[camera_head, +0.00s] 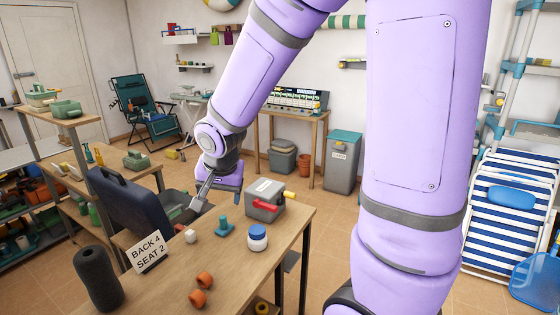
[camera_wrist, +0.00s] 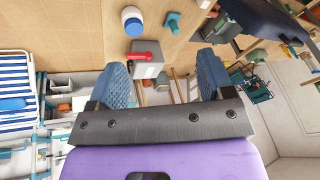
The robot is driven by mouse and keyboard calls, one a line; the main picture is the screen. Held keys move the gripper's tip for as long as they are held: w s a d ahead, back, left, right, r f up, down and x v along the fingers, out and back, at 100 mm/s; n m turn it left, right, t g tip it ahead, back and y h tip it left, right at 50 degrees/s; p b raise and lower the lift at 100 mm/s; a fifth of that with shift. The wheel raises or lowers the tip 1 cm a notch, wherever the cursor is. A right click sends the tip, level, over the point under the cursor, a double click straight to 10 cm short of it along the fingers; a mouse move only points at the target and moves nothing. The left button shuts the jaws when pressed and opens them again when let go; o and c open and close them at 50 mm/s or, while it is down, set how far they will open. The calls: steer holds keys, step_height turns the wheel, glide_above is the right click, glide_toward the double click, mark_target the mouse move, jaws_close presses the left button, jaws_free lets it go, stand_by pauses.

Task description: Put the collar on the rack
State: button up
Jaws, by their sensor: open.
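I cannot tell which thing is the collar. No rack is clearly marked; a wooden shelf unit (camera_head: 62,121) stands at the left. My gripper (camera_head: 190,206) is above the table's far side, near the dark blue case and the grey box. In the wrist view its two blue-grey fingers are wide apart (camera_wrist: 161,66) with nothing held between them. The grey box with a red handle (camera_wrist: 149,66) shows beyond the fingers.
On the table (camera_head: 245,277) stand a blue-lidded white jar (camera_head: 257,238), a blue T-shaped piece (camera_head: 223,227), a white block (camera_head: 191,236), the grey box (camera_head: 264,205), a sign (camera_head: 147,251), a black cylinder (camera_head: 97,279) and the dark blue case (camera_head: 130,208). The table's front right is clear.

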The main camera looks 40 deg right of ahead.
steer(key=s+r+n, duration=0.4)
steer(key=s+r, duration=0.3)
steer(key=s, duration=0.3)
steer(key=s+r+n+t+y, duration=0.1)
steer(key=s+r+n, duration=0.3)
steer(key=s+r, duration=0.4)
steer(key=shift+s+d+n, duration=0.2)
steer(key=shift+s+n, duration=0.2)
steer(key=shift+s, duration=0.8)
stand_by(0.5)
